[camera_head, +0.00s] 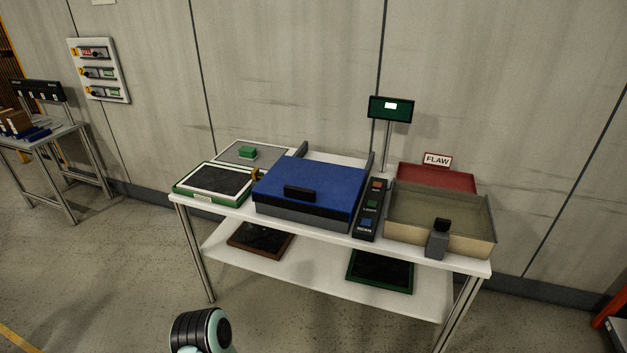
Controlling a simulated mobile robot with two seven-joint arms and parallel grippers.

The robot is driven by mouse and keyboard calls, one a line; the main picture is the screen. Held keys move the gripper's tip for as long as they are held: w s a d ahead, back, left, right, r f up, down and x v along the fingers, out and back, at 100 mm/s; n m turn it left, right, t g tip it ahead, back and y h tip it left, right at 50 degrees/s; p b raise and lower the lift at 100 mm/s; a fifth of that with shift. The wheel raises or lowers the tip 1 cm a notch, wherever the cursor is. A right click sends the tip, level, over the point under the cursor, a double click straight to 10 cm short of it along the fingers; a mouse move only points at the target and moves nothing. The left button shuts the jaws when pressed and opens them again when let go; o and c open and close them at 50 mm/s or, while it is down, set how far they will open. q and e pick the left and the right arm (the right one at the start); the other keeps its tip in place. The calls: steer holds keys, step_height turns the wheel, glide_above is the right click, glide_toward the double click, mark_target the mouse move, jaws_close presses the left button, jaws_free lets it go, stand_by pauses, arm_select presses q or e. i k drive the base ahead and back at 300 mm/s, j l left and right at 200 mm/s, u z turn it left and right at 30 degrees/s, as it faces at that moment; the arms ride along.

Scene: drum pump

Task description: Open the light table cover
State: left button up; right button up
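The light table (318,220) stands on the white table, a low dark grey box. Its blue cover (318,182) lies flat over the top and looks shut. A black handle (299,193) sits on the cover's front part. What is under the cover is hidden. Neither of my grippers is in view. Only a rounded black and teal part of my own arm shows at the bottom edge, well in front of the table and apart from the cover.
A button panel (371,207) is right of the light table, with a small display (390,109) on a post behind. Further right are a beige bin (470,239) and a red tray (437,176) with a FLAW sign. A green-framed tray (213,195) is left. Floor in front is clear.

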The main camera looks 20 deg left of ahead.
mark_target(320, 189)
steer(key=i+j, duration=0.15)
steer(key=i, duration=0.5)
steer(key=i+u, duration=0.35)
steer(key=u, duration=0.15)
steer(key=i+l+u, duration=0.15)
steer(key=i+u, duration=0.3)
steer(key=k, duration=0.05)
